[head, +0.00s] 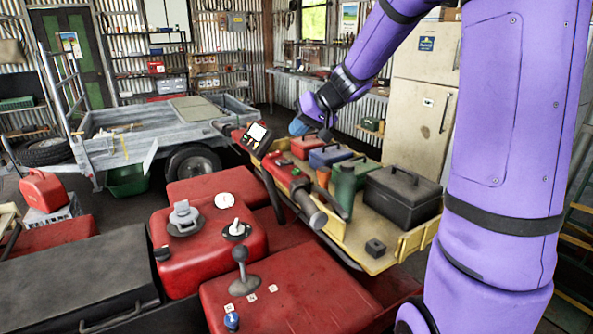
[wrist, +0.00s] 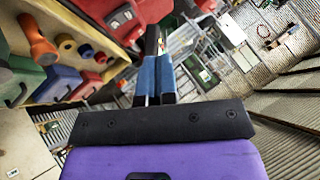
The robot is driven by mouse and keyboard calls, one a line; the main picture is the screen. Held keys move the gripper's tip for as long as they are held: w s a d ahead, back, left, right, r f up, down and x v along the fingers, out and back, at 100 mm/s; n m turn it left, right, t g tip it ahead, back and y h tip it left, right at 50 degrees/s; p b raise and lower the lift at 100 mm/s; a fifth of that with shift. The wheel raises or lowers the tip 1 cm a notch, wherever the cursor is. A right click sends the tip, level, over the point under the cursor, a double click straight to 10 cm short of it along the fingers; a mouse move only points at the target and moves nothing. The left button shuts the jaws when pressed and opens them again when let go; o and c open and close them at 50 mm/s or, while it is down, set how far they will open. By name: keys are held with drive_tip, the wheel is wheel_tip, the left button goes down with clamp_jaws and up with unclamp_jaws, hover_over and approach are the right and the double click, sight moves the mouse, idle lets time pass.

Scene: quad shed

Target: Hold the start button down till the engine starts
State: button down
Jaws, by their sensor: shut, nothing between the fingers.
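My gripper (head: 299,127) is in the air to the right of the black and red display (head: 257,134) and above the far end of the yellow tray. In the wrist view the blue-sided fingers of my gripper (wrist: 156,50) are together, with nothing seen between them. The quad's handlebar (head: 315,213) ends in a dark grip, with a red part (head: 284,172) farther along it. My gripper looks apart from the display and handlebar. I cannot make out the start button with certainty in either view.
The yellow tray (head: 380,255) holds red, blue, green and black boxes beside the handlebar. Red bodywork (head: 300,300) with a shift lever (head: 242,270) and white knobs lies in front. A grey trailer (head: 120,150) stands behind left, and a cream fridge (head: 425,90) behind right.

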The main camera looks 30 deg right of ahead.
sight(298, 169)
drive_tip(key=shift+f, duration=3.8)
drive_tip(key=shift+f, duration=0.2)
drive_tip(key=shift+f, duration=0.25)
drive_tip(key=shift+f, duration=0.45)
idle(1.1)
drive_tip(key=shift+r, duration=0.1)
idle(0.3)
drive_tip(key=shift+r, duration=0.85)
drive_tip(key=shift+r, duration=0.1)
drive_tip(key=shift+r, duration=2.35)
